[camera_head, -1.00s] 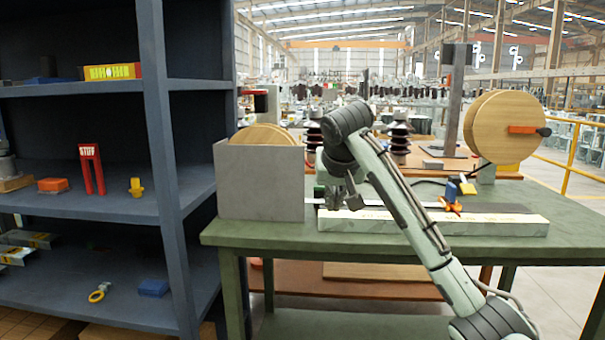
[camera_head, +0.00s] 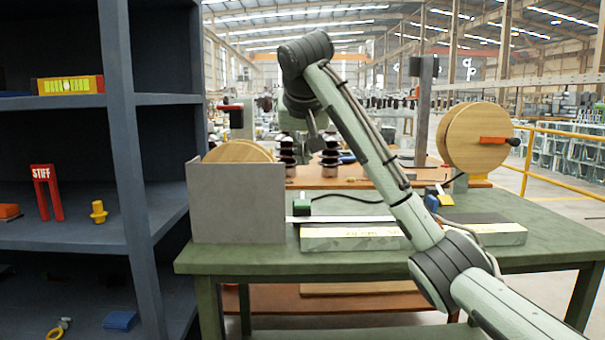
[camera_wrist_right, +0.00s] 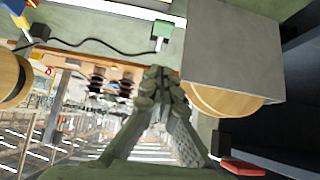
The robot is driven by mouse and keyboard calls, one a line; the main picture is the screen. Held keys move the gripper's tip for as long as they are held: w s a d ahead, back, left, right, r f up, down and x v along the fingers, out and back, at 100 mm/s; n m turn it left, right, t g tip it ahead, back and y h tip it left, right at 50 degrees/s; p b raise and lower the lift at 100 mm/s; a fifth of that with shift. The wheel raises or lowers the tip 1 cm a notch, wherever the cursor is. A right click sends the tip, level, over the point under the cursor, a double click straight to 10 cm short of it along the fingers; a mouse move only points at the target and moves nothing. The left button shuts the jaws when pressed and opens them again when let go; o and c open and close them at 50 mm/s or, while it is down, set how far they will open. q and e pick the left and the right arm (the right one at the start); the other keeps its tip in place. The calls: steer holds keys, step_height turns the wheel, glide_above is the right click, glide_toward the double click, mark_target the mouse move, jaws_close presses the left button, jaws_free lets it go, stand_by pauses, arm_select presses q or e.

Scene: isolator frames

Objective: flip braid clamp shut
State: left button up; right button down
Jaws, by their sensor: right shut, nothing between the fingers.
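My right gripper (camera_wrist_right: 160,82) is shut and empty in the wrist view, its fingers together in the air. In the head view my right arm rises over the green bench, and its wrist hides most of the gripper. A small green block (camera_head: 302,205) with a black cable sits beside the grey box, below the gripper; the wrist view shows it too (camera_wrist_right: 163,30), apart from the fingers. A blue and yellow fitting (camera_head: 434,202) stands farther right, partly behind my arm. I cannot tell which of these is the braid clamp, nor its lever's position. My left gripper is not in view.
A grey box (camera_head: 238,203) with a wooden disc behind it stands at the bench's left. A wooden reel (camera_head: 470,138) with an orange handle stands at the back right. A blue shelf (camera_head: 125,150) borders the left. The green bench's front strip (camera_head: 330,258) is clear.

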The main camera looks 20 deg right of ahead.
steer(key=f, duration=0.2)
steer(key=p, duration=0.1)
glide_toward(302, 202)
steer(key=x, duration=0.5)
steer(key=shift+w+d+r, duration=0.1)
steer(key=shift+w, duration=0.1)
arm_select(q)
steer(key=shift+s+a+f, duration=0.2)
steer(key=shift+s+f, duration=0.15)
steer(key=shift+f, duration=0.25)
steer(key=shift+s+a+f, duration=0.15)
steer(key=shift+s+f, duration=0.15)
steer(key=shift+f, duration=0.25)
arm_select(e)
steer(key=shift+f, duration=0.4)
